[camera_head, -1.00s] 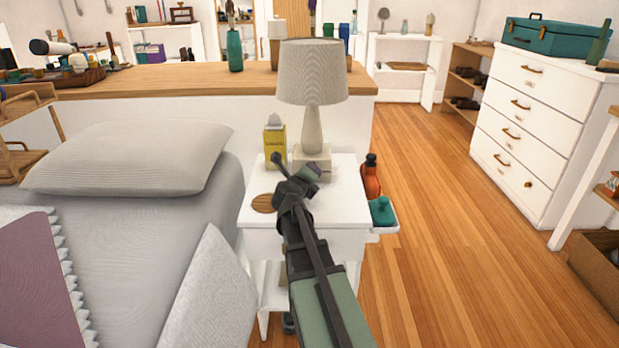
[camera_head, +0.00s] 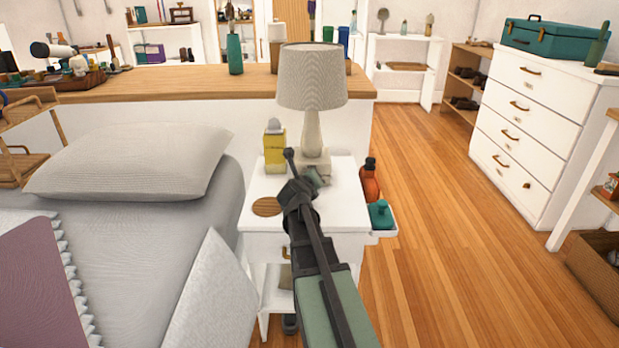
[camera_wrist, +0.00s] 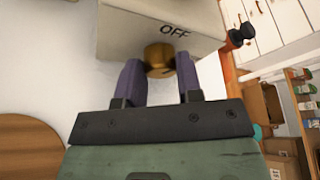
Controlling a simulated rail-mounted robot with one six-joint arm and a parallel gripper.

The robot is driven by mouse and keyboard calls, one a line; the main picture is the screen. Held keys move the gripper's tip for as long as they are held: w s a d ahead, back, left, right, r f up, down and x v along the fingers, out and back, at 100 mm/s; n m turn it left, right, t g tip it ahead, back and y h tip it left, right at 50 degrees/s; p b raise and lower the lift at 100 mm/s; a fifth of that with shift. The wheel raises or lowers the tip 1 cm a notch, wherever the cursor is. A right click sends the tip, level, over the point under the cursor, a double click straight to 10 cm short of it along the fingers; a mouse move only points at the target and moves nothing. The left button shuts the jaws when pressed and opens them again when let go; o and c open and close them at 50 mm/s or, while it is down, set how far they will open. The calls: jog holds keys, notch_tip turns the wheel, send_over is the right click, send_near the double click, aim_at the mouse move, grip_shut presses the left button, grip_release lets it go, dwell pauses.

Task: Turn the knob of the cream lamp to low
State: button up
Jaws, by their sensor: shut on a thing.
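The cream lamp (camera_head: 312,75) stands upright on the white nightstand (camera_head: 262,186). Its square base shows in the wrist view (camera_wrist: 120,25) with the word OFF printed on it. A round brass knob (camera_wrist: 159,57) sticks out of the base just below that word, and a dark mark shows on its face. My gripper (camera_wrist: 160,70) has its two purple-grey fingers on either side of the knob and is shut on it. In the head view my wrist (camera_head: 300,195) hides the knob and most of the front of the base.
A yellow carton (camera_head: 274,152) stands left of the lamp, and a round wooden coaster (camera_head: 267,207) lies in front of it. An orange bottle (camera_head: 371,182) and a teal item (camera_head: 381,214) sit at the nightstand's right side. The bed (camera_head: 150,240) is left; open floor (camera_head: 450,240) is right.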

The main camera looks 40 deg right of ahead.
jog(key=m+y, duration=0.1)
jog(key=m, duration=0.1)
jog(key=m+t+y+p, duration=0.1)
jog(key=m, duration=0.1)
jog(key=shift+s+d+t+y, duration=0.15)
jog(key=shift+d+t+y, duration=0.05)
jog(key=shift+t+y, duration=0.1)
dwell(0.4)
jog(key=o, duration=0.9)
